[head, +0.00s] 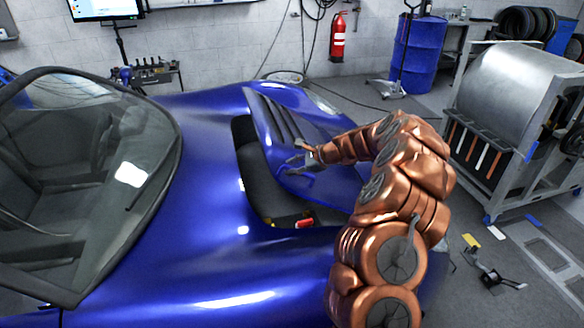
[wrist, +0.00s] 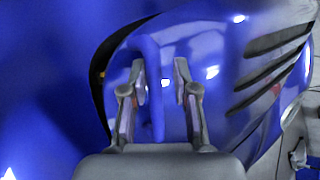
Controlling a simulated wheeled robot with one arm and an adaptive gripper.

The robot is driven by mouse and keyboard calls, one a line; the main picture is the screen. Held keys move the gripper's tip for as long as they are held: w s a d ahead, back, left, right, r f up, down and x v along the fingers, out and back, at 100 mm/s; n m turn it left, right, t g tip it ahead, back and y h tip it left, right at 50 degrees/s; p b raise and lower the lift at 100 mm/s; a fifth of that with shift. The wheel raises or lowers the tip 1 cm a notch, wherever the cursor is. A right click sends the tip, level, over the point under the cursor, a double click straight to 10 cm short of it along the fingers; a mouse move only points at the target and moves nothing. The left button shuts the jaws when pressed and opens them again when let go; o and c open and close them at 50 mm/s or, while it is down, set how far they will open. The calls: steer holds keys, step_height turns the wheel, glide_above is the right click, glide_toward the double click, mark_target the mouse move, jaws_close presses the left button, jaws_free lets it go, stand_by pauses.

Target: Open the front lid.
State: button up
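The front lid (head: 325,187) of the blue car stands partly open, with dark slats along its upper part. A dark compartment shows in the gap on its left side. In the wrist view the lid (wrist: 215,45) fills the middle and right. A blue upright bar (wrist: 153,105), which looks like a handle on the lid, lies between the fingers of my gripper (wrist: 160,75), nearer the left finger. The fingers are spread, with space on the right of the bar. Any contact is unclear.
The compartment (head: 262,185) holds dark items and a small red part (head: 304,223). The windshield (head: 85,165) is on the left. A metal drum rig (head: 515,85) stands on the right, with a blue barrel (head: 418,52) behind. Small items lie on the floor at right.

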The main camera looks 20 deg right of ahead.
steer(key=p+v, duration=0.4)
steer(key=v, duration=0.5)
stand_by(0.9)
steer(key=shift+r, duration=0.15)
steer(key=shift+a, duration=0.1)
stand_by(0.5)
